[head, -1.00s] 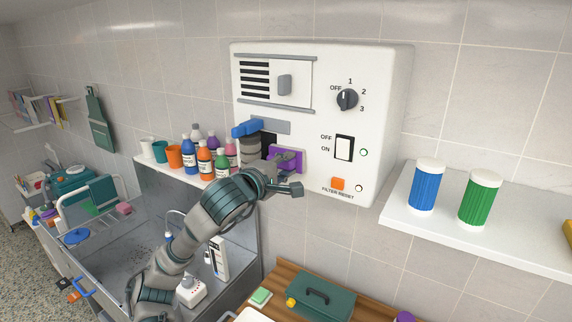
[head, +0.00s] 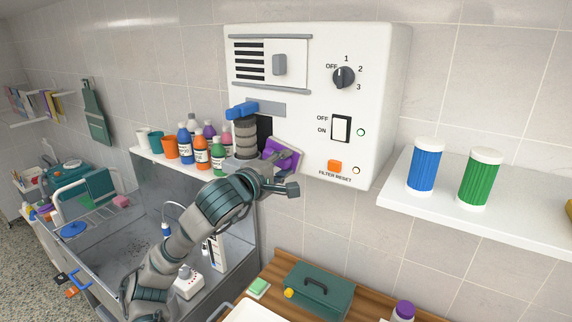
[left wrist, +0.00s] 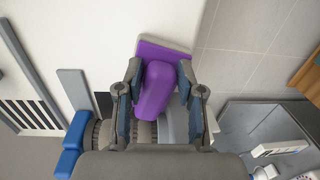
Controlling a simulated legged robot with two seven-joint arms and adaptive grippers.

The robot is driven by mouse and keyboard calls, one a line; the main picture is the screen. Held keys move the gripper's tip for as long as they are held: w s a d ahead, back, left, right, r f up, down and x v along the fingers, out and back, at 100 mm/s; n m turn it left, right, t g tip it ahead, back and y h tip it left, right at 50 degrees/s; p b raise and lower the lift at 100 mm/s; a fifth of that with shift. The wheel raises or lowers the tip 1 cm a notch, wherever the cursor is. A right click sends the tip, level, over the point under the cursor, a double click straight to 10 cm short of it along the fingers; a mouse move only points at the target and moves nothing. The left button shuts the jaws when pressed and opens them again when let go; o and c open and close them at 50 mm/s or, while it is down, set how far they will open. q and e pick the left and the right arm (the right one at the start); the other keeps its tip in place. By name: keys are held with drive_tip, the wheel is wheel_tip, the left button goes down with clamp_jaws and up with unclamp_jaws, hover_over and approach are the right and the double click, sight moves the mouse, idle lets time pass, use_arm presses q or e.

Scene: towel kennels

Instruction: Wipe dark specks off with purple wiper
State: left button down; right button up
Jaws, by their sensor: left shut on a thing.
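The purple wiper (head: 287,155) has a flat plate and a block-like handle. My left gripper (head: 271,163) is shut on its handle, in front of the lower part of the white wall unit (head: 305,105). In the left wrist view, the wiper's handle (left wrist: 155,88) sits between both fingers (left wrist: 158,80), with its plate beyond, close to the white panel. I cannot tell whether the plate touches the panel. Dark specks (head: 137,250) show faintly on the inside of the grey tub (head: 190,225). My right gripper is not in view.
A blue lever (head: 241,110) and a ribbed grey cylinder (head: 245,138) sit left of the wiper. Several bottles (head: 202,153) stand on a shelf close left. A right shelf (head: 510,208) holds two canisters.

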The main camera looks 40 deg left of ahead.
use_arm(q)
drive_tip(key=shift+s+f, duration=0.4)
drive_tip(key=shift+s, duration=0.3)
drive_tip(key=s, duration=0.1)
drive_tip(key=s+b, duration=0.1)
drive_tip(key=s, duration=0.2)
drive_tip(key=shift+s+d+r, duration=0.1)
drive_tip(key=shift+d+r, duration=0.1)
drive_tip(key=shift+r, duration=0.05)
drive_tip(key=shift+s, duration=0.2)
drive_tip(key=s, duration=0.2)
drive_tip(key=shift+s+f+b, duration=0.1)
drive_tip(key=shift+s+b, duration=0.2)
drive_tip(key=shift+b, duration=0.05)
